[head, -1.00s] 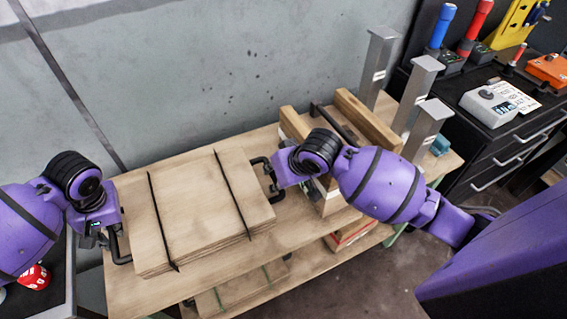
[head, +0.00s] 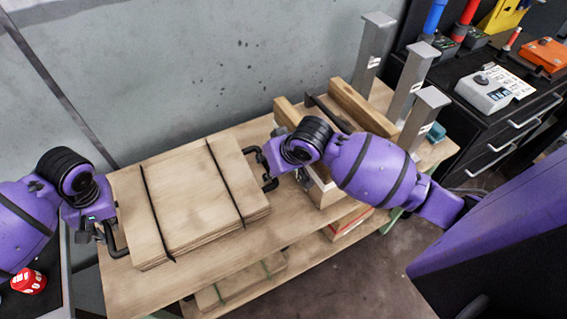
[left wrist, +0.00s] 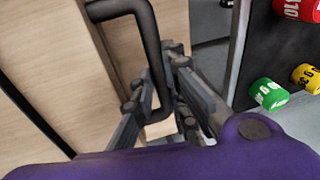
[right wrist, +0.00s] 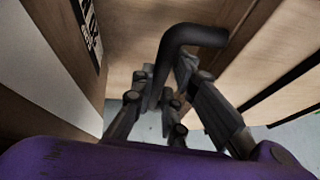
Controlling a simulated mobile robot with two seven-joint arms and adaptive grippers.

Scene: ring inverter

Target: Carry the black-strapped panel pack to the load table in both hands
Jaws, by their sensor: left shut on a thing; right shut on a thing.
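The black-strapped panel pack (head: 188,200) is a flat stack of pale wooden panels with two black straps and a black handle at each end. It lies level on or just over a wooden table (head: 310,222); I cannot tell whether it touches. My left gripper (head: 116,247) is shut on the left handle, which shows in the left wrist view (left wrist: 150,28). My right gripper (head: 266,170) is shut on the right handle, which shows in the right wrist view (right wrist: 192,38). I cannot tell which surface is the load table.
A green-strapped pack (head: 240,287) lies on the lower shelf. A black drawer cabinet (head: 510,135) is at right. A red weight (head: 28,281) sits at lower left. A grey wall closes the back.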

